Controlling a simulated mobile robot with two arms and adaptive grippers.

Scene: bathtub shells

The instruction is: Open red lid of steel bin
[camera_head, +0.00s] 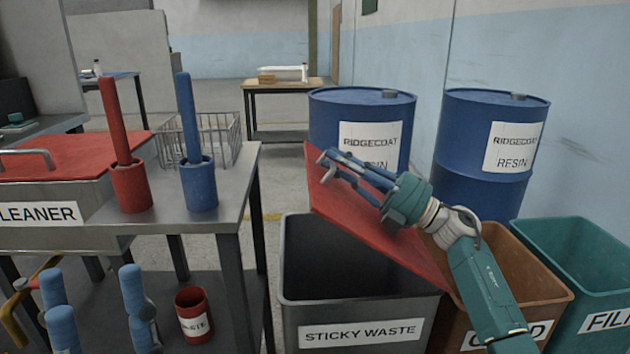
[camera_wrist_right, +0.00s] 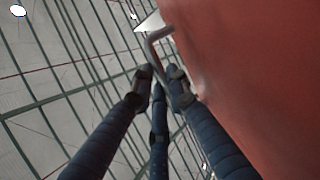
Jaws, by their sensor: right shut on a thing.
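The steel bin (camera_head: 360,307) labelled STICKY WASTE stands at the lower middle of the head view. Its red lid (camera_head: 385,232) is tilted up along the bin's right side, and the dark interior shows. My right gripper (camera_head: 328,163) is at the lid's upper edge. The right wrist view shows the red lid (camera_wrist_right: 245,70) and its grey bar handle (camera_wrist_right: 157,38), with my right fingertips (camera_wrist_right: 160,78) closed around the handle's end. My left gripper (camera_head: 92,272) is at the bottom left, its blue fingers pointing up and apart, with nothing between them.
A steel table (camera_head: 235,205) at left bears a red brush (camera_head: 130,185), a blue brush (camera_head: 199,185) and a wire basket (camera_head: 218,142). Blue resin drums (camera_head: 330,115) stand behind the bin. A brown bin (camera_head: 530,280) and a teal bin (camera_head: 585,265) stand at right.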

